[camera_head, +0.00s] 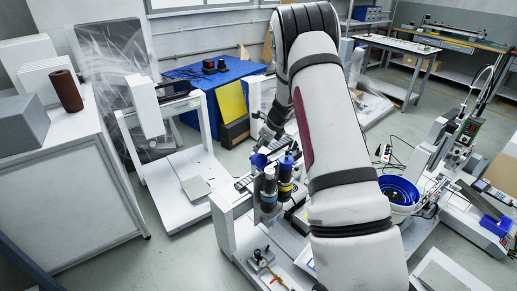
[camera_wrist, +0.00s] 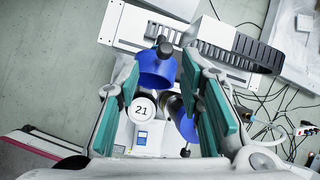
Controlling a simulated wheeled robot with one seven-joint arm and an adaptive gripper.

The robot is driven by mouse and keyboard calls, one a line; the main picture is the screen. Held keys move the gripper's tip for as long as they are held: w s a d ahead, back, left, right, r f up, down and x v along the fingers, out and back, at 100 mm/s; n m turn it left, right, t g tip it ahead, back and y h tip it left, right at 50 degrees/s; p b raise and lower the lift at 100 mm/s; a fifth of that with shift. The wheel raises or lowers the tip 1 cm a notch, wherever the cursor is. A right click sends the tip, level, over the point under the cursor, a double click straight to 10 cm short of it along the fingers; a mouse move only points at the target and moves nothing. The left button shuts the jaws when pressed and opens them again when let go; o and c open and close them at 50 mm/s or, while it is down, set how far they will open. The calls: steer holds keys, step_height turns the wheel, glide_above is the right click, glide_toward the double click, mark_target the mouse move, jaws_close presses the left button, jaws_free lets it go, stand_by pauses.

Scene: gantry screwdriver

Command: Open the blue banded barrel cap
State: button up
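Two small dark barrels stand side by side in the head view. The left barrel (camera_head: 268,190) has a bluish-grey body, and the right barrel (camera_head: 285,186) has a yellow band. Blue caps show at their tops. A second blue cap (camera_wrist: 186,123) is near the right finger. The bands are hidden there. My gripper (camera_wrist: 165,85) is open above the barrels, teal pads on either side. Contact with a cap is unclear.
A white frame (camera_head: 185,165) stands left of the barrels. A blue bowl (camera_head: 400,190) lies to the right, beyond my arm. A slotted grey rail (camera_wrist: 225,48) runs behind the caps. Loose cables (camera_wrist: 275,115) lie on the right. Open floor (camera_head: 175,245) shows at front left.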

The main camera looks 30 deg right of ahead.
steer(key=v, duration=0.8)
steer(key=shift+r, duration=0.15)
steer(key=shift+s, duration=0.1)
